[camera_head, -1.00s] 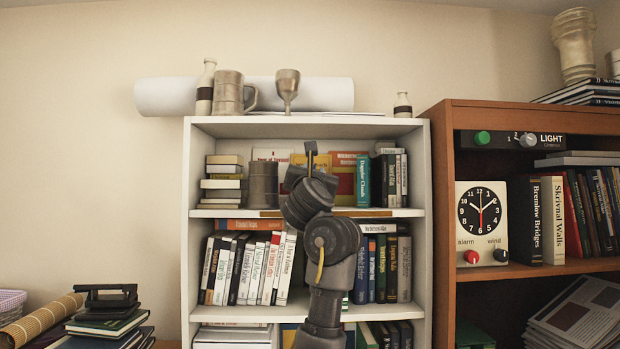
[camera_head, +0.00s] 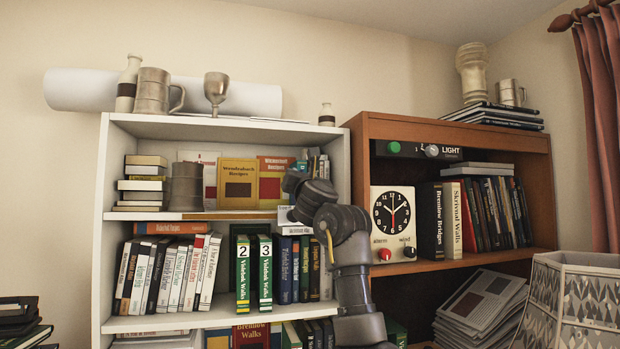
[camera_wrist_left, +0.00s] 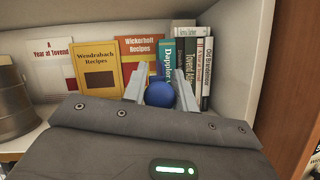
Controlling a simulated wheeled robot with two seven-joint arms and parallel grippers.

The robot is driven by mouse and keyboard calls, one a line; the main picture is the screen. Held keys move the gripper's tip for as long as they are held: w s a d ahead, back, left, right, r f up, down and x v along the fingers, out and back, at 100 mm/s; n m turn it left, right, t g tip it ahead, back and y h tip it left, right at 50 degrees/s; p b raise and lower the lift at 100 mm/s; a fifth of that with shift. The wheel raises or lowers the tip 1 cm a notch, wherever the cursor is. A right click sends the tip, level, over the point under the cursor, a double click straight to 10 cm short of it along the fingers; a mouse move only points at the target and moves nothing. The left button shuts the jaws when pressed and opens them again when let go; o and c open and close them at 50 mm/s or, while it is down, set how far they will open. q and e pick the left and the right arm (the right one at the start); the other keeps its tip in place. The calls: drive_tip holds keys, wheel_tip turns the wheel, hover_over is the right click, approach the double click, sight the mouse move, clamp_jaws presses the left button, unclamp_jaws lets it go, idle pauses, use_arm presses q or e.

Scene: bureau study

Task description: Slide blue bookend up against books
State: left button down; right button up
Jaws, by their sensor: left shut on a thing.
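The blue bookend shows as a round blue ball (camera_wrist_left: 160,93) between the fingers of my left gripper (camera_wrist_left: 161,86) in the left wrist view. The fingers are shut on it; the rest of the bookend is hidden. Just behind and right of it stand upright books, a teal one (camera_wrist_left: 168,60) and several thin white and dark ones (camera_wrist_left: 204,72). Whether the bookend touches them I cannot tell. In the head view my left arm reaches the top shelf of the white bookcase, and its gripper and the ball are hidden. My right gripper is not in view.
Recipe books (camera_head: 238,184) stand against the shelf back, left of the gripper. A metal tankard (camera_head: 187,186) and a book stack (camera_head: 142,181) are farther left. The white side wall (camera_wrist_left: 240,50) closes the right. A brown bookcase (camera_head: 455,130) with a clock (camera_head: 393,215) adjoins it.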

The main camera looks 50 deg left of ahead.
use_arm(q)
drive_tip(key=shift+d+r, duration=0.15)
drive_tip(key=shift+r, duration=0.05)
drive_tip(key=c, duration=1.5)
unclamp_jaws()
drive_tip(key=o, duration=0.4)
drive_tip(key=shift+w+f, duration=0.1)
drive_tip(key=shift+w, duration=0.15)
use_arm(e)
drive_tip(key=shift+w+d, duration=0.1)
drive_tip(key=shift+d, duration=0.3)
use_arm(q)
drive_tip(key=shift+f, duration=0.1)
drive_tip(key=shift+s+d+f, duration=0.15)
drive_tip(key=shift+s, duration=0.1)
drive_tip(key=b+v, duration=0.6)
drive_tip(key=v, duration=0.4)
drive_tip(key=shift+d, duration=0.2)
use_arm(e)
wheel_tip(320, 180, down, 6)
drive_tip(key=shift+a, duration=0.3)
